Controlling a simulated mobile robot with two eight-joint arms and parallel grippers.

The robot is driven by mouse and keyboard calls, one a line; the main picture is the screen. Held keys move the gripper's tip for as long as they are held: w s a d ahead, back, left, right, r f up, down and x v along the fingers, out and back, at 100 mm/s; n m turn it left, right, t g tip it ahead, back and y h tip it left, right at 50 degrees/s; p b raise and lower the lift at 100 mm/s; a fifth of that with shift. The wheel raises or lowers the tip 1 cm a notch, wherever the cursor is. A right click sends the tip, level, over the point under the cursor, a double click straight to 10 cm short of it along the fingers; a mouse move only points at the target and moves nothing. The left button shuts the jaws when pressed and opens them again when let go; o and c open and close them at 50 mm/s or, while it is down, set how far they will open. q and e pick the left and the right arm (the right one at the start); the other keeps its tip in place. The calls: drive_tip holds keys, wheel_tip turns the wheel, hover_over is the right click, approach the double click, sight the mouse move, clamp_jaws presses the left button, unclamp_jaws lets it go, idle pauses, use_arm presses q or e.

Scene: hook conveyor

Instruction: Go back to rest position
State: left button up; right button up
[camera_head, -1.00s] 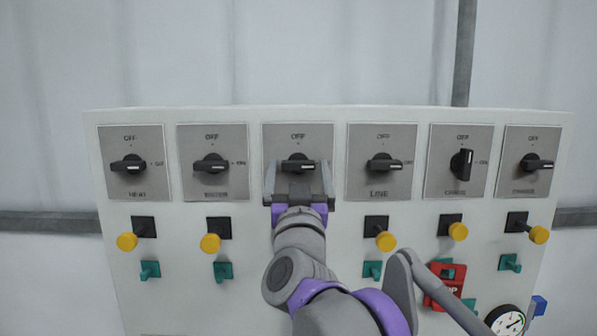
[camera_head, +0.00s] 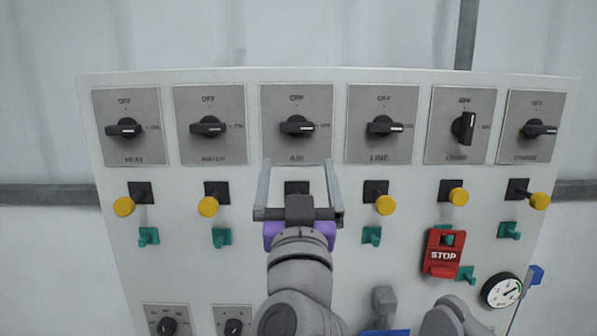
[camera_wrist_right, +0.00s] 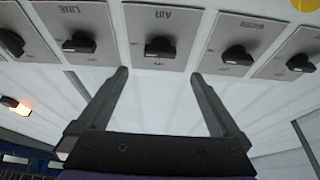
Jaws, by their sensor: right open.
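My right gripper (camera_head: 298,188) is open and empty in front of the control panel (camera_head: 340,80), below the AIR switch (camera_head: 297,125). The AIR switch's black knob points sideways toward its right mark, and nothing touches it. In the right wrist view, the two fingers (camera_wrist_right: 158,88) are spread wide, with the AIR knob (camera_wrist_right: 160,48) beyond them and apart from them. My left gripper is not in view.
HEAT (camera_head: 123,127), LINE (camera_head: 383,125) and other rotary switches sit in the same row. Yellow knobs and teal switches sit below. A red STOP box (camera_head: 443,254) and a round gauge (camera_head: 502,291) are at lower right. The wall (camera_head: 250,30) is behind.

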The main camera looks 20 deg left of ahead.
drive_tip(key=d+f+n+g, duration=0.1)
drive_tip(key=d+f+g, duration=0.4)
drive_tip(key=f, duration=0.9)
drive_tip(key=d+f+n+g, duration=0.1)
drive_tip(key=d+f+g, duration=0.2)
drive_tip(key=d+f, duration=0.75)
drive_tip(key=s+d+f+m+g+h, duration=0.1)
drive_tip(key=s+d+f, duration=0.3)
drive_tip(key=f, duration=0.5)
drive_tip(key=s+d+f+m+g+h, duration=0.2)
drive_tip(key=s+d+f+g+h, duration=0.1)
drive_tip(key=s+f, duration=0.4)
drive_tip(key=s+d+f+m+g+h, duration=0.2)
drive_tip(key=s+d+f, duration=0.3)
drive_tip(key=f, duration=0.6)
drive_tip(key=shift+s+d+f+g, duration=0.15)
drive_tip(key=shift+d+f+g, duration=0.25)
drive_tip(key=shift+d+g, duration=0.7)
drive_tip(key=shift+d, duration=0.15)
